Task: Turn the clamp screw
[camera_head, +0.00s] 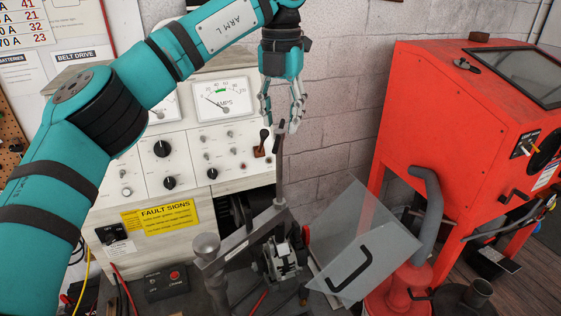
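My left gripper (281,116) points down in the upper middle, its fingers spread apart with a gap between them. Just below its fingertips stands a dark upright bar (279,160), which looks like part of the clamp screw; I cannot tell if the fingers touch it. The bar rises above a grey metal clamp frame (240,241) on the bench. A silver and black alternator (284,262) sits at the clamp's right side. The screw's thread is not clear from here. My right gripper is not in view.
A test panel with an amps gauge (225,99) stands behind to the left. A clear tilted guard with a black handle (367,240) is right of the alternator. A red cabinet (443,130) and a grey hose (431,215) stand farther right.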

